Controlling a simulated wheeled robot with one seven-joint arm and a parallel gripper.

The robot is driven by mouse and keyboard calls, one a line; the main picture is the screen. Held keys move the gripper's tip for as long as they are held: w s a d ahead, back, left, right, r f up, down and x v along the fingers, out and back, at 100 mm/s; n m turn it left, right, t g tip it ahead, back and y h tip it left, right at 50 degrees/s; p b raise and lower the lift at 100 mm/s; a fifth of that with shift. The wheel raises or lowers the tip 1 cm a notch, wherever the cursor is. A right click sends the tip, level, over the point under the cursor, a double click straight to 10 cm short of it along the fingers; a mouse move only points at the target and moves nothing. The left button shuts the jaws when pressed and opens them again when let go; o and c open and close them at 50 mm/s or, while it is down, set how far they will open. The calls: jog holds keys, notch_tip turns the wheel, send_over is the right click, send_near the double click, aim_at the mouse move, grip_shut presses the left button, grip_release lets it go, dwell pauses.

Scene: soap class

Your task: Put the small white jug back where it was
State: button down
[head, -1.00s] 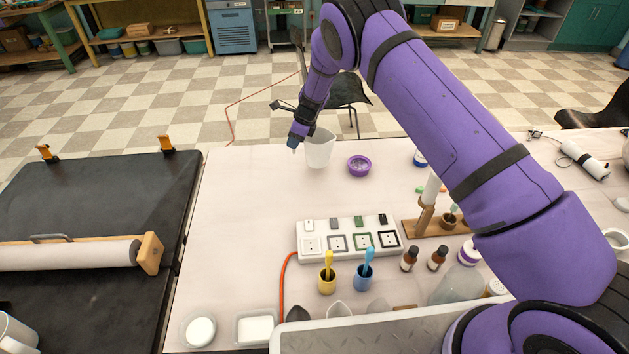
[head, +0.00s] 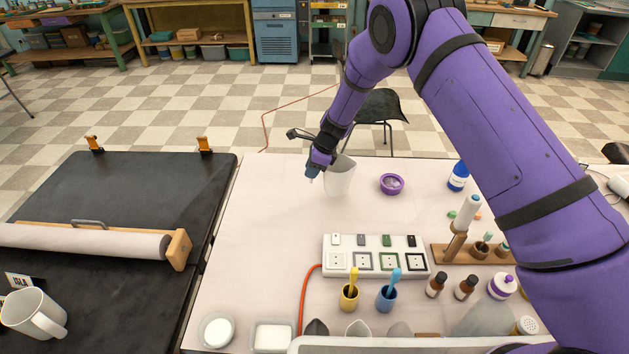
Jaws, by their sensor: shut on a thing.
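The fingertips are small and partly hidden by the dark wrist. The jug looks close to upright; I cannot tell if its base touches the table.
The table's left part is clear.

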jog(key=shift+f, duration=2.15)
jog(key=shift+f, duration=0.1)
jog(key=c, duration=0.9)
grip_release()
jog(key=v, duration=1.2)
jog(key=shift+d, duration=0.1)
